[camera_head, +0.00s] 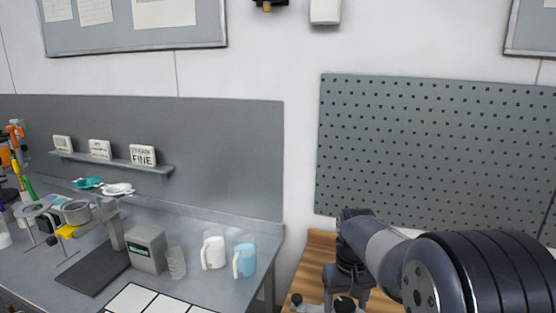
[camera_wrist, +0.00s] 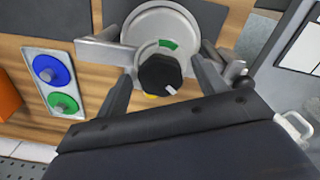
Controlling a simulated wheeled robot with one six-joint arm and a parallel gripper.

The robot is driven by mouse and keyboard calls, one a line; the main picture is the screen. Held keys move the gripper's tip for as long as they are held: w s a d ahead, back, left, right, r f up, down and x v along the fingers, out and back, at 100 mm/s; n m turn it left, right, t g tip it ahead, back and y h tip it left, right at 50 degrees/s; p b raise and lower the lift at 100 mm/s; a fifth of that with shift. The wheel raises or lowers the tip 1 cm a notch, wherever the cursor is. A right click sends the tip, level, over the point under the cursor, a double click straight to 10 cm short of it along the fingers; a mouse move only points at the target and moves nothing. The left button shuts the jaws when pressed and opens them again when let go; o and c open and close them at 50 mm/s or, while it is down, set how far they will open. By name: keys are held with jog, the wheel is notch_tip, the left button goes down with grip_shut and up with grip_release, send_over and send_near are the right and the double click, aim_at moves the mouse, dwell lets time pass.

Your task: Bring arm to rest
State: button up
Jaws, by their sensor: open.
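My arm (camera_head: 385,248) reaches in from the lower right of the head view, over a wooden bench top (camera_head: 313,252). In the wrist view my gripper (camera_wrist: 160,68) is open, with one dark finger on each side of a black knob (camera_wrist: 160,76). The knob has a white pointer mark and sits in front of a round grey metal device (camera_wrist: 165,25) with a green patch. The fingers stand apart around the knob; I cannot tell whether they touch it.
A plate with a blue disc (camera_wrist: 52,70) and a green disc (camera_wrist: 63,103) lies left of the gripper. In the head view, a grey bench (camera_head: 205,290) at left holds a white mug (camera_head: 213,253), a blue mug (camera_head: 244,261) and a small device (camera_head: 146,249). A pegboard (camera_head: 430,140) hangs behind my arm.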

jog(key=m+b, duration=0.1)
jog(key=m, duration=0.5)
jog(key=shift+a+r, duration=0.1)
jog(key=m+b, duration=0.2)
jog(key=m, duration=0.4)
jog(key=shift+m, duration=0.3)
notch_tip(320, 180, up, 10)
jog(key=shift+r, duration=0.25)
jog(key=shift+w, duration=0.1)
